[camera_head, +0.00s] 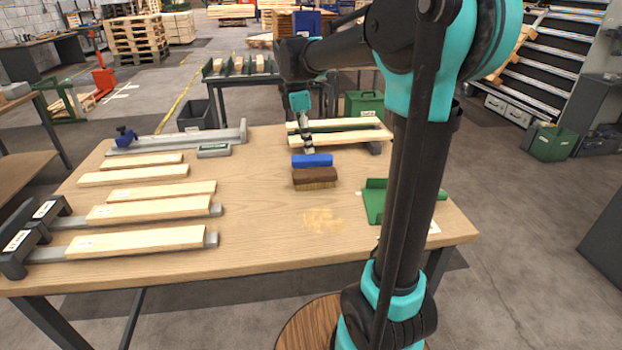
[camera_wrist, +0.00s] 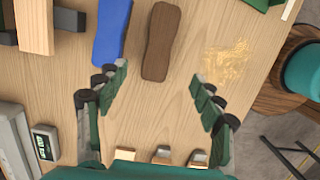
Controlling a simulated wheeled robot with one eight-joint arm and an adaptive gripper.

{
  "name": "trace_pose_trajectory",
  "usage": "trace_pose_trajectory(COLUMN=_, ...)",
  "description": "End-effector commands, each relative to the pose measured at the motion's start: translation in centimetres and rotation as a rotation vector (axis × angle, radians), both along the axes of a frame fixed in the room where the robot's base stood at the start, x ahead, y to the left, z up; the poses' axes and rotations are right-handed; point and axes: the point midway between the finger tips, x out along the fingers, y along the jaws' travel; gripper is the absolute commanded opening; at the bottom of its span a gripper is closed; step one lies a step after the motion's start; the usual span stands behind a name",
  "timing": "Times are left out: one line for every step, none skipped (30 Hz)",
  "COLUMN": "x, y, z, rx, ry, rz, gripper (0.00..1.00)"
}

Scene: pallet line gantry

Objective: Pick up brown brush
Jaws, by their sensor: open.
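Sawdust (camera_head: 321,220) lies in front of the brush. A green dustpan-like object (camera_head: 375,200) is at the right. Several pale planks (camera_head: 135,174) and grey clamps lie at the left. Two planks (camera_head: 340,138) lie behind the blue object.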

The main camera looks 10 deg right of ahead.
Motion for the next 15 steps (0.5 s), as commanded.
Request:
trace_pose_trajectory(x=0.0, y=-0.2, z=-1.1, rx=0.000, ry=0.000, rz=-0.001, gripper=0.67)
trace_pose_trajectory(x=0.0, y=-0.3, z=-1.7, rx=0.000, ry=0.000, rz=-0.001, gripper=0.67)
trace_pose_trajectory(x=0.0, y=-0.4, z=-2.4, rx=0.000, ry=0.000, rz=-0.001, gripper=0.67)
trace_pose_trajectory(x=0.0, y=-0.5, z=-3.0, rx=0.000, ry=0.000, rz=-0.001, gripper=0.67)
trace_pose_trajectory(x=0.0, y=-0.6, z=-3.6, rx=0.000, ry=0.000, rz=-0.001, gripper=0.67)
trace_pose_trajectory(x=0.0, y=-0.7, z=-4.4, rx=0.000, ry=0.000, rz=-0.002, gripper=0.67)
trace_pose_trajectory(x=0.1, y=-0.8, z=-5.0, rx=0.000, ry=0.000, rz=-0.002, gripper=0.67)
trace_pose_trajectory(x=0.1, y=-0.9, z=-5.5, rx=0.000, ry=0.000, rz=-0.002, gripper=0.67)
trace_pose_trajectory(x=0.0, y=-1.0, z=-6.2, rx=0.000, ry=0.000, rz=-0.002, gripper=0.67)
trace_pose_trajectory(x=0.0, y=-1.1, z=-6.6, rx=0.000, ry=0.000, rz=-0.003, gripper=0.67)
trace_pose_trajectory(x=0.0, y=-1.1, z=-7.0, rx=0.000, ry=-0.001, rz=-0.003, gripper=0.67)
trace_pose_trajectory(x=0.0, y=-1.2, z=-7.5, rx=0.000, ry=-0.001, rz=-0.003, gripper=0.67)
trace_pose_trajectory(x=0.1, y=-1.3, z=-7.8, rx=0.000, ry=-0.001, rz=-0.003, gripper=0.67)
trace_pose_trajectory(x=0.0, y=-1.3, z=-8.0, rx=0.000, ry=-0.001, rz=-0.003, gripper=0.67)
trace_pose_trajectory(x=0.0, y=-1.3, z=-8.3, rx=0.000, ry=-0.001, rz=-0.003, gripper=0.67)
